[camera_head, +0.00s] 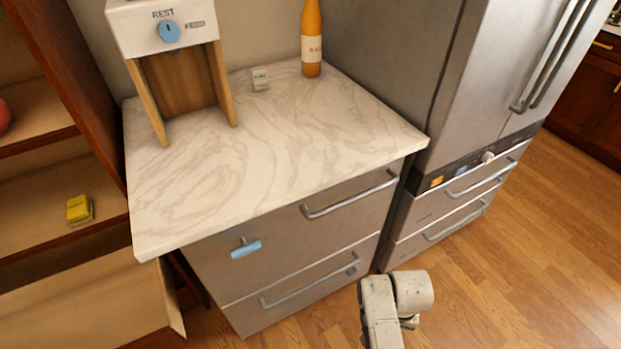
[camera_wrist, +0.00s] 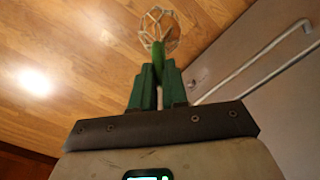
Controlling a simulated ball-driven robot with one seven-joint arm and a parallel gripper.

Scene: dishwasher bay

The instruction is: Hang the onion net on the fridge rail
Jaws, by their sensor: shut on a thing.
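In the wrist view, my gripper (camera_wrist: 157,75) has two dark green fingers shut on a narrow green part of the onion net. The pale, open-mesh net (camera_wrist: 160,27) shows just beyond the fingertips, over the wooden floor. The net and my gripper are not visible in the head view. The fridge (camera_head: 480,70) stands at the right of the head view, with metal bars (camera_head: 478,182) across its lower drawers. In the wrist view, a metal bar (camera_wrist: 255,60) lies to the right of the net, apart from it. I cannot tell which bar is the rail.
A marble-topped counter (camera_head: 290,140) stands left of the fridge. A yellow item (camera_head: 79,209) sits on a shelf. The wooden floor (camera_head: 520,260) at right is clear.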

